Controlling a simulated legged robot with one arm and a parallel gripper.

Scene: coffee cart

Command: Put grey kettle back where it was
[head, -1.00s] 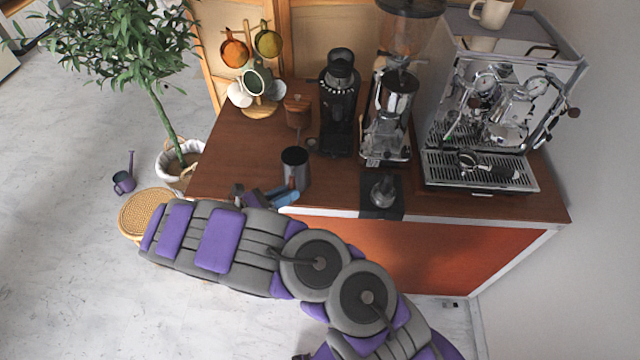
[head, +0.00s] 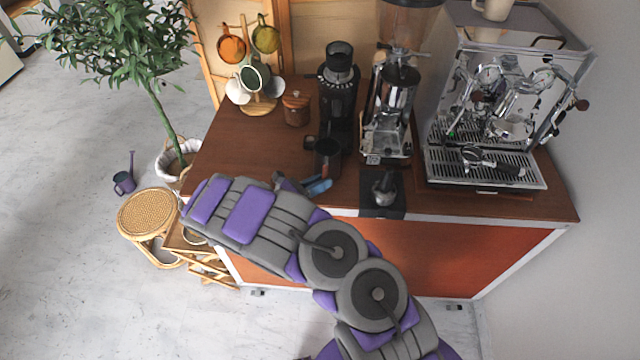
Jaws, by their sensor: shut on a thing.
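The fingers show blue parts; the exact contact is hidden by my arm. I cannot tell whether the kettle rests on the counter or is slightly raised.
A black grinder (head: 338,100) and a chrome grinder (head: 392,105) stand behind. A tamping mat (head: 382,207) with a tamper lies to the right, beside the espresso machine (head: 485,170). A wooden jar (head: 296,108) and mug tree (head: 258,107) stand back left. The left counter is clear.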

